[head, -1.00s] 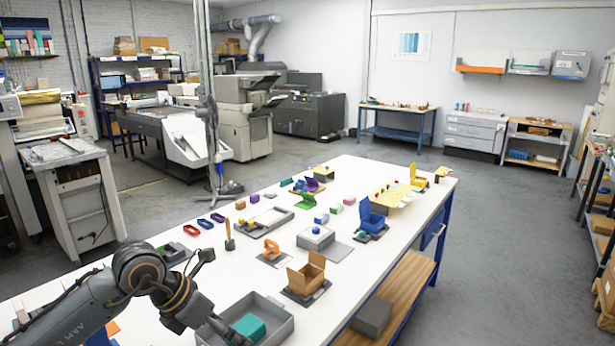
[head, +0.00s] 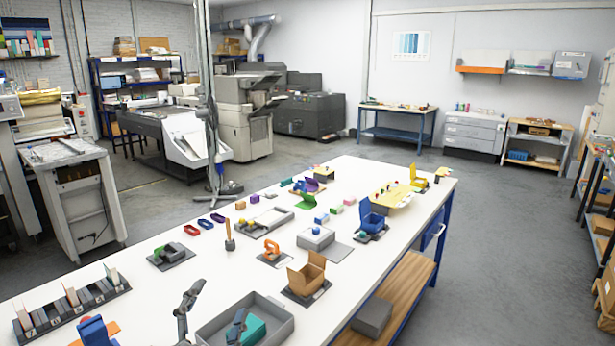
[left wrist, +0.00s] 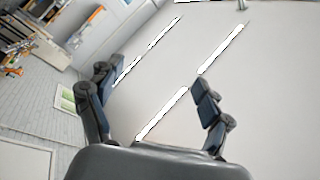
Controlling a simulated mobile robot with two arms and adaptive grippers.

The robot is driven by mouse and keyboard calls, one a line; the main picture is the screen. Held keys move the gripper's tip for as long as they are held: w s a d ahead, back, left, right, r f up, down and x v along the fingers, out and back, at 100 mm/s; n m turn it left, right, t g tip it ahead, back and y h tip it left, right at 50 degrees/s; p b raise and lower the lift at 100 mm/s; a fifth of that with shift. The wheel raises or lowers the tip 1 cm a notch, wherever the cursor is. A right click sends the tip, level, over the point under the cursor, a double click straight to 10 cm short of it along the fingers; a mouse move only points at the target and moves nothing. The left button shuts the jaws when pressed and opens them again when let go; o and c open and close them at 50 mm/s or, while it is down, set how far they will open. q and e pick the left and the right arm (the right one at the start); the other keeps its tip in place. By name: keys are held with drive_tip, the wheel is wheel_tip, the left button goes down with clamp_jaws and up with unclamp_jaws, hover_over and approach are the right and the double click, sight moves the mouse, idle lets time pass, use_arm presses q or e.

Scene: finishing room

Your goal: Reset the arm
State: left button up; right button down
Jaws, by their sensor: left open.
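My left gripper (head: 214,304) shows at the bottom edge of the head view, with only its two dark fingers in sight. The fingers are spread apart with nothing between them, and they point up. In the left wrist view the open fingers (left wrist: 154,80) stand against the ceiling and its bright light strips. In the head view one finger overlaps a teal block (head: 256,329) that lies in a grey tray (head: 284,322); I cannot tell any contact. The rest of my left arm is out of the head view. My right gripper is not in view.
The long white table (head: 160,215) carries a numbered slotted rack (head: 75,305), a dark pad with a grey piece (head: 171,255), an open cardboard box (head: 307,275), an orange clamp-like piece (head: 271,247) and a blue box (head: 371,217). Bare tabletop lies left of the tray.

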use_arm(q)
drive_tip(key=s+a+f+n+g+y, duration=0.2)
drive_tip(key=s+a+f+n+g, duration=0.15)
drive_tip(key=f, duration=0.55)
drive_tip(key=s+a+f+n+g+y, duration=0.3)
drive_tip(key=s+f+n+g, duration=0.15)
drive_tip(key=f, duration=0.35)
drive_tip(key=s+d+f+n+g+h, duration=0.1)
drive_tip(key=s+f+g, duration=0.4)
drive_tip(key=s, duration=0.4)
drive_tip(key=s+f+n+g+h, duration=0.1)
drive_tip(key=s+f+g, duration=0.4)
drive_tip(key=s, duration=0.4)
wheel_tip(320, 180, down, 31)
drive_tip(key=s+b, duration=0.1)
drive_tip(key=b, duration=0.4)
drive_tip(key=s+a+f+b, duration=0.1)
drive_tip(key=s+f+b, duration=0.1)
drive_tip(key=s+f, duration=0.6)
drive_tip(key=s+a+f+g+b, duration=0.1)
drive_tip(key=s+f+b, duration=0.2)
drive_tip(key=s+f, duration=0.6)
wheel_tip(320, 180, down, 6)
drive_tip(key=shift+s+a+r+y, duration=0.1)
drive_tip(key=shift+s+a+y, duration=0.2)
drive_tip(key=shift+a, duration=0.1)
